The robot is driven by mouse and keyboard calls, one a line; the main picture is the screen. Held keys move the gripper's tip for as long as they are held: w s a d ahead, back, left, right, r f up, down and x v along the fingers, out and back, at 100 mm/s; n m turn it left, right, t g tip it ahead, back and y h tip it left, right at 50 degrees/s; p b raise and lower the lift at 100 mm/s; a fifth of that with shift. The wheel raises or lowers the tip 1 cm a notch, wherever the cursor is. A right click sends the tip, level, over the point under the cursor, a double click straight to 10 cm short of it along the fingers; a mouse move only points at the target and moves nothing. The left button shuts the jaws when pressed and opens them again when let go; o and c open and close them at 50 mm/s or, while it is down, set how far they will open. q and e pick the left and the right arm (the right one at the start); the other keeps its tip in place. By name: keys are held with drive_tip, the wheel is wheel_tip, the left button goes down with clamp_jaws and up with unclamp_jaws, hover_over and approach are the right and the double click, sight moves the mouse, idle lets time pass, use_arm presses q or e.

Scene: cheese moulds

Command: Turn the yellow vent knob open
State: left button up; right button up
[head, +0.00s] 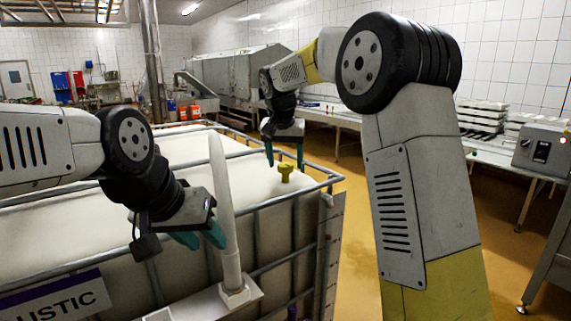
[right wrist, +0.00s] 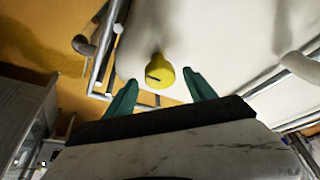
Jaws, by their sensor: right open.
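The yellow vent knob (head: 286,171) stands on top of the white tank (head: 185,165) near its right corner. In the right wrist view the knob (right wrist: 158,72) shows a dark slot mark and sits ahead of the fingertips, roughly midway between them. My right gripper (head: 285,160) is open, with its teal fingers pointing down close to the knob. In the right wrist view the right gripper's fingers (right wrist: 160,85) are apart, and I cannot tell whether they touch the knob. My left gripper (head: 205,236) is by the tank's near side, away from the knob; its teal fingers look apart.
A metal bar frame (head: 270,267) surrounds the tank. A white upright post (head: 225,205) stands beside my left gripper. A conveyor table (head: 335,117) runs along the back, and a control box (head: 541,148) is at the right. Orange floor is clear beside the tank.

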drive_tip(key=shift+w+f, duration=0.25)
drive_tip(key=shift+f, duration=0.25)
drive_tip(key=shift+c, duration=0.4)
drive_tip(key=c, duration=1.3)
drive_tip(key=shift+o, duration=0.2)
drive_tip(key=shift+d, duration=0.1)
